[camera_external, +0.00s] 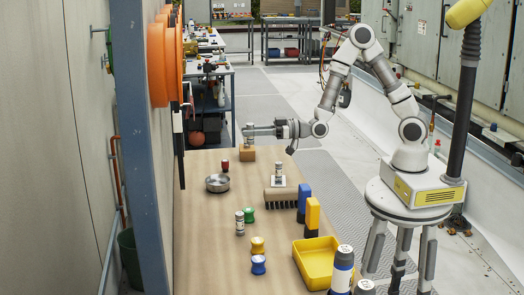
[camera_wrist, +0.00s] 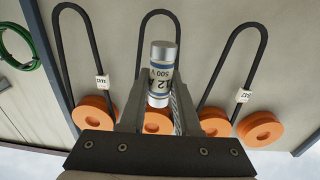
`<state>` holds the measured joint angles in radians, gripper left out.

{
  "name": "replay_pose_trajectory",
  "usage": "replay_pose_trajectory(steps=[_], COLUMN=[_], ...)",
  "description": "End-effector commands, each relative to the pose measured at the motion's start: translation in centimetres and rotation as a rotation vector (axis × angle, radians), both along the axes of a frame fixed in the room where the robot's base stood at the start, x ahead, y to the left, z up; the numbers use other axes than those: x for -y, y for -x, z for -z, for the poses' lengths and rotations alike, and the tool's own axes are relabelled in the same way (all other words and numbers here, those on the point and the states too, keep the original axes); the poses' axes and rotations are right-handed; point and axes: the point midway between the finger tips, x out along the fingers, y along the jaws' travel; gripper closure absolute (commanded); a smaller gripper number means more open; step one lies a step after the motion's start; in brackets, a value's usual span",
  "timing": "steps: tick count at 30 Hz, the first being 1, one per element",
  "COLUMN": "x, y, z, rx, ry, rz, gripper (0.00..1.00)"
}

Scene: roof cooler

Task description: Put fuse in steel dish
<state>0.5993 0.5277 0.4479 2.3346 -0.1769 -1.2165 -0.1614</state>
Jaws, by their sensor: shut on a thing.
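My gripper (camera_external: 250,131) is at the far end of the table, its fingers pointing left. In the wrist view my gripper (camera_wrist: 159,118) is shut on a fuse (camera_wrist: 161,75), a silver-capped cylinder with a pale label reading 500 V. In the external view the held fuse (camera_external: 249,139) is upright just over a wooden block (camera_external: 248,154); I cannot tell whether it touches the block. The round steel dish (camera_external: 217,184) sits nearer the camera and to the left of the block, and looks empty. A similar cylinder (camera_external: 240,222) stands on the table in front of the dish.
A red-topped item (camera_external: 225,166) stands between dish and block. A brush (camera_external: 281,195), another cylinder (camera_external: 278,172), blue (camera_external: 304,197) and yellow (camera_external: 312,215) items and a yellow tray (camera_external: 303,265) line the right side. A wall borders the left.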

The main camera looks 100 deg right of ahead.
Motion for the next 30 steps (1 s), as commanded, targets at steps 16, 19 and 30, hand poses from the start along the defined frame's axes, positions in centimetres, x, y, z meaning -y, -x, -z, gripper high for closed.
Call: replay_pose_trajectory(steps=[16,19,30], x=[17.1,19.4,24.6], y=[9.5,11.9,19.5], z=[3.1,3.8,6.2], rx=[-0.002,-0.001,-0.002], ry=[0.001,0.0,0.0], rz=[0.097,0.113,0.158], gripper=[1.0,1.0,1.0])
